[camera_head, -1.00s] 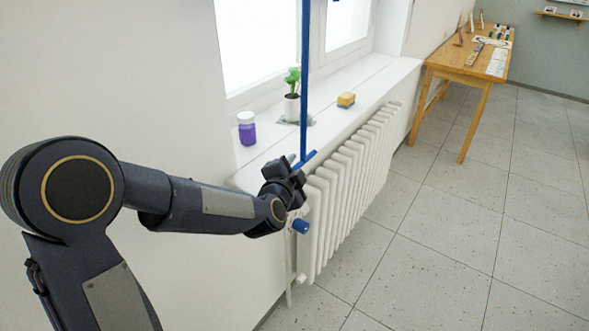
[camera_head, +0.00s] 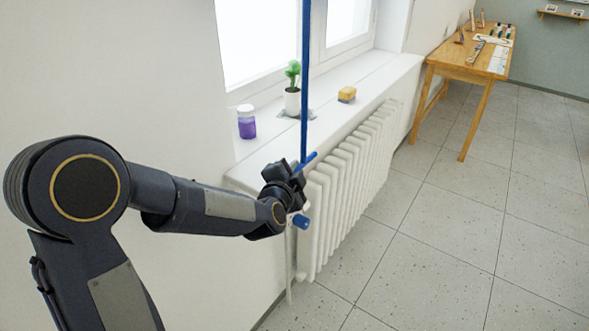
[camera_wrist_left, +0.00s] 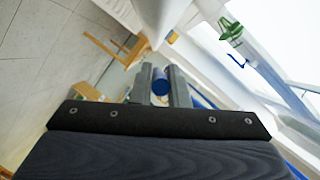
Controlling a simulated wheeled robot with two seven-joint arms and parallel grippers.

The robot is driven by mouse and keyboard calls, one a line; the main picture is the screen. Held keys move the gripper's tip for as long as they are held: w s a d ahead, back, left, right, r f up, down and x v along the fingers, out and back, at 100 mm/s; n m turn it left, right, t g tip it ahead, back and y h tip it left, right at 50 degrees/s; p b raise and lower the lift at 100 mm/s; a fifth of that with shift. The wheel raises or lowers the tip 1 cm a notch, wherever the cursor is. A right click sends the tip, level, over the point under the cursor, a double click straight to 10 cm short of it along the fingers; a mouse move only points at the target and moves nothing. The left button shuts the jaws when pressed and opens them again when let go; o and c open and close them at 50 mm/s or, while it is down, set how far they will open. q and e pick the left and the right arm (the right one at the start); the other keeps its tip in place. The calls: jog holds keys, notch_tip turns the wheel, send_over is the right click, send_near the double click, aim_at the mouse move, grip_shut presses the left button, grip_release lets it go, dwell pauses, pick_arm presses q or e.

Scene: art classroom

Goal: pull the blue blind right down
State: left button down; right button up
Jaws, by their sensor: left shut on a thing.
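A narrow blue strip (camera_head: 305,80), which looks like the blind's pull or the blind's edge, runs straight down from the top of the head view in front of the window. A short blue bar (camera_head: 305,161) is at its lower end, beside the sill's front edge. My left gripper (camera_head: 295,174) is shut on the blue bar, near the radiator's near end. In the left wrist view the bar's round blue end (camera_wrist_left: 160,88) shows between the two fingers. The blind's upper part is out of view. My right gripper is not in view.
The white radiator (camera_head: 345,180) with a blue valve knob (camera_head: 301,221) is below. A wooden table (camera_head: 455,72) stands farther off; the floor is clear.

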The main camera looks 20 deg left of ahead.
pick_arm(q)
notch_tip(320, 180, down, 42)
jog(key=b, duration=3.2)
jog(key=shift+s+d, duration=0.1)
jog(key=shift+s, duration=0.05)
jog(key=c, duration=1.6)
grip_release()
jog(key=shift+f, duration=0.1)
jog(key=shift+o, duration=1)
jog(key=p+v, duration=0.2)
jog(key=v, duration=0.5)
jog(key=shift+s+r, duration=0.2)
jog(key=shift+s, duration=0.1)
